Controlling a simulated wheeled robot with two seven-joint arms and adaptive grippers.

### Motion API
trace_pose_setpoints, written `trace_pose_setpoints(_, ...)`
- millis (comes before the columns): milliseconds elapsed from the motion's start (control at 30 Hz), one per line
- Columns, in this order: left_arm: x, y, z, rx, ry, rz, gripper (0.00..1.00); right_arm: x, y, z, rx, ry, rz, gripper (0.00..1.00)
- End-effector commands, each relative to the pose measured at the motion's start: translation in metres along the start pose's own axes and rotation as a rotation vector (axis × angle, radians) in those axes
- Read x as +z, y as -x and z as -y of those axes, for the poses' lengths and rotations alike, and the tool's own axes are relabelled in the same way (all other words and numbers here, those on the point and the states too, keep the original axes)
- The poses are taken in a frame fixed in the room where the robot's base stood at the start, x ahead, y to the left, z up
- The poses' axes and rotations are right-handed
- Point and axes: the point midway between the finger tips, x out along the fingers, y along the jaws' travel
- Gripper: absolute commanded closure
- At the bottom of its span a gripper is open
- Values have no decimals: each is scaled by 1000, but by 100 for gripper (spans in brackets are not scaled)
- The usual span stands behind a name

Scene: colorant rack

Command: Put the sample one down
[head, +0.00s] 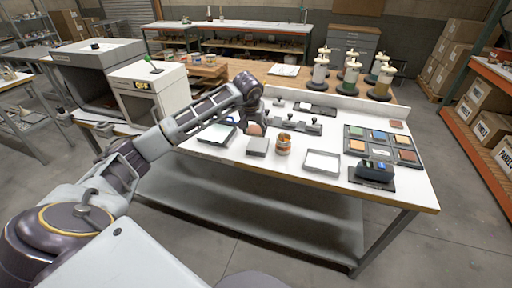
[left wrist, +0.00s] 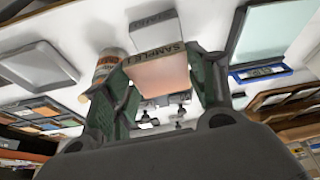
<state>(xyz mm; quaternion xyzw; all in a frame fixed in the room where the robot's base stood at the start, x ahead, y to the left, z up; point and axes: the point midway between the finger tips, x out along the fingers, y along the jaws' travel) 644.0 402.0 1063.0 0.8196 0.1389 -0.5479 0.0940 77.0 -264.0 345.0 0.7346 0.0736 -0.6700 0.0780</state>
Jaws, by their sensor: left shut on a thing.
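Sample one is a block with a pinkish face and a dark band lettered "SAMPLE 1" (left wrist: 158,72). In the left wrist view it sits between the two green-padded fingers of my left gripper (left wrist: 163,78), which is shut on it. In the head view the pinkish block (head: 256,129) shows small above the white table (head: 225,165), partly hidden by the arm and gripper. I cannot tell its exact height above the table. A grey block (head: 258,146) stands just in front of it; its light, lettered side shows beyond sample one in the wrist view (left wrist: 155,30). My right gripper is not in view.
A copper-coloured can (head: 283,144) stands right of the grey block. A flat pale-topped tray (head: 217,135) lies left. Free table remains along the front edge.

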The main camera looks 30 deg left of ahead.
Motion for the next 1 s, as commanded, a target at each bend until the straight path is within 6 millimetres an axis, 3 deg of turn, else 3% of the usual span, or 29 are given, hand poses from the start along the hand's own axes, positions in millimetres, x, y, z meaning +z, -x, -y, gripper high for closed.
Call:
trace_pose_setpoints(500, 20, -48, 0, 0, 1, 2, 64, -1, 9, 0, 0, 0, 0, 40)
trace_pose_setpoints(1000, 23, -55, 0, 0, 0, 1, 64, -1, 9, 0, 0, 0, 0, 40)
